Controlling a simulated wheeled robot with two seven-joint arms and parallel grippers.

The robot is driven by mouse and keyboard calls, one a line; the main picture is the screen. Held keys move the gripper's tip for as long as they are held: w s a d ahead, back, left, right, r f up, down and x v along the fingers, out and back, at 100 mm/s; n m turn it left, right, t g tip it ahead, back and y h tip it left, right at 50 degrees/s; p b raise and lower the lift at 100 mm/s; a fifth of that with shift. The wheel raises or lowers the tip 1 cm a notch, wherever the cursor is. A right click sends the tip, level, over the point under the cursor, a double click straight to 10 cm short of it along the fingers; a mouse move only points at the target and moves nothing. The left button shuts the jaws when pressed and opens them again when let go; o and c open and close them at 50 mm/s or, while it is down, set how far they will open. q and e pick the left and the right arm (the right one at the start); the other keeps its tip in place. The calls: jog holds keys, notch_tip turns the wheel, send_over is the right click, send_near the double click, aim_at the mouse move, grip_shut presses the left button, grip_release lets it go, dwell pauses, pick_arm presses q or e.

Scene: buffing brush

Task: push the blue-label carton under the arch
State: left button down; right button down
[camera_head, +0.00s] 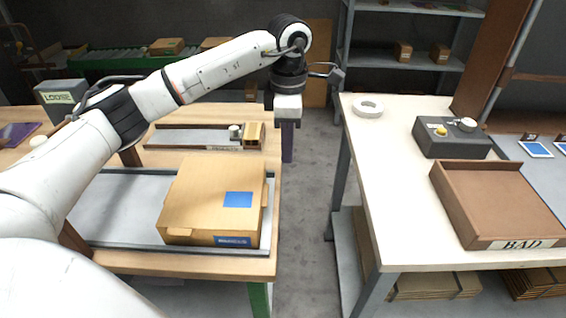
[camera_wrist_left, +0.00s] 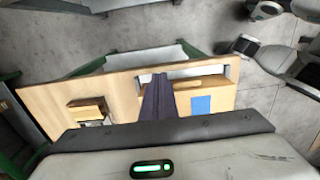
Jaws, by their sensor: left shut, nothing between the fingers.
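The carton (camera_head: 190,190) is a closed brown box with a blue label (camera_head: 237,200) on top. It lies on a grey track at the right end of the left workbench. It also shows in the left wrist view (camera_wrist_left: 222,85). Two brown posts (camera_head: 72,240) stand at the track to the carton's left; my left arm hides what lies between them, likely the arch. My left gripper (camera_head: 288,158) is shut and empty, pointing down at the carton's right end, by the bench edge. Its dark fingers (camera_wrist_left: 158,100) overlap the carton in the wrist view; I cannot tell whether they touch.
A smaller tray (camera_head: 195,137) with a small carton lies behind the track. A grey box marked LOOSE (camera_head: 60,97) stands at the far left. Across a floor gap, the right bench holds a white ring (camera_head: 368,107), a dark button box (camera_head: 450,138) and a BAD tray (camera_head: 490,195).

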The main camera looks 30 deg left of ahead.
pick_arm(q)
jog(key=f, duration=0.3)
jog(key=s+a+f+p, duration=0.1)
jog(key=f, duration=0.2)
jog(key=a+f+p, duration=0.1)
jog(key=f, duration=0.2)
jog(key=shift+s+a+f, duration=0.1)
jog(key=shift+s+a, duration=0.1)
jog(key=shift+s, duration=0.2)
jog(key=shift+s+a+f, duration=0.1)
jog(key=shift+s+a, duration=0.15)
jog(key=shift+a, duration=0.15)
pick_arm(e)
jog(key=shift+s+r, duration=0.25)
jog(key=shift+r, duration=0.65)
jog(key=shift+f, duration=0.1)
